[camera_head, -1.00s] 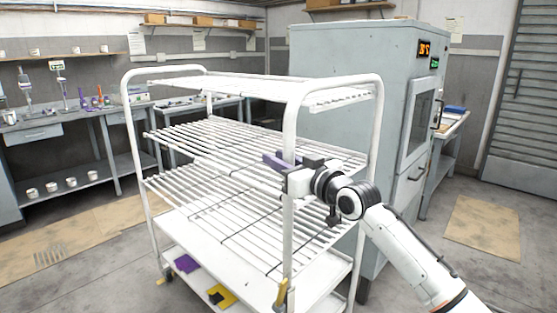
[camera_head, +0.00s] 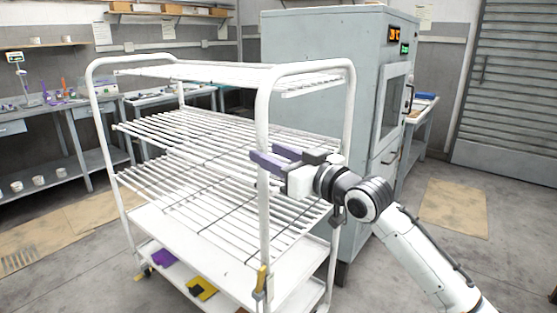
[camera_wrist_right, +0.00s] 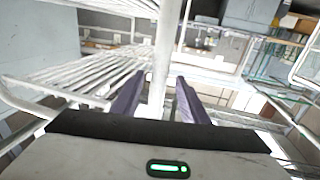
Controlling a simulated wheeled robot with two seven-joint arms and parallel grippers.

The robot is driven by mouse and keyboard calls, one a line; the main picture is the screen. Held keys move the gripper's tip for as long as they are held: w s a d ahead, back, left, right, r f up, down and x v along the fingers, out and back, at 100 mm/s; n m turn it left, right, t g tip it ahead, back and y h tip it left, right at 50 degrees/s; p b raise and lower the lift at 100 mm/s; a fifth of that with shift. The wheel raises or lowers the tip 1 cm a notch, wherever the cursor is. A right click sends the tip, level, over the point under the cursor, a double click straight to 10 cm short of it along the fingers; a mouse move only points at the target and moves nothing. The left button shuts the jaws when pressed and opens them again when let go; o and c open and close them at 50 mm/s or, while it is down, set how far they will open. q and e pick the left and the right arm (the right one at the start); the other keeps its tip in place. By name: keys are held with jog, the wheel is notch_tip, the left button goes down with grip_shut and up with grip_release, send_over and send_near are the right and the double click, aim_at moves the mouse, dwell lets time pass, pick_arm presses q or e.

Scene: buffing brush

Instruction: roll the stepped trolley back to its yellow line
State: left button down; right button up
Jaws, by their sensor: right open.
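The stepped trolley (camera_head: 150,218) is a white tube-framed cart with wire shelves and solid lower shelves, standing upright at the centre left. My right gripper (camera_head: 270,165) is open at its near right upright post. In the right wrist view the white post (camera_wrist_right: 163,60) stands between the two purple fingers of the gripper (camera_wrist_right: 155,100), with the fingers apart. The trolley's yellow line is not seen in these frames. My left gripper is not in view.
A grey cabinet (camera_head: 305,40) with lit displays stands close behind the trolley on the right. Workbenches (camera_head: 60,130) line the back left. Purple and yellow pieces (camera_head: 202,288) lie on the lowest shelf. A tan floor mat (camera_head: 455,207) lies on open floor at right.

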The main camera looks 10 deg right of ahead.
jog(key=shift+v, duration=1.25)
jog(key=shift+f, duration=0.1)
jog(key=s+f+m+g+h, duration=0.15)
jog(key=s+f, duration=0.35)
jog(key=f, duration=0.9)
jog(key=s+f+m+g+h, duration=0.15)
jog(key=s+f, duration=0.35)
jog(key=f, duration=0.9)
jog(key=s+d+f+g+h, duration=0.1)
jog(key=s+f+g, duration=0.1)
jog(key=s+f, duration=0.8)
jog(key=s+d+f+g+h, duration=0.2)
jog(key=s+f, duration=0.9)
jog(key=s, duration=0.6)
jog(key=shift+s+f+m, duration=0.25)
jog(key=shift+s+m, duration=0.05)
jog(key=shift+m, duration=0.1)
jog(key=shift+c, duration=0.2)
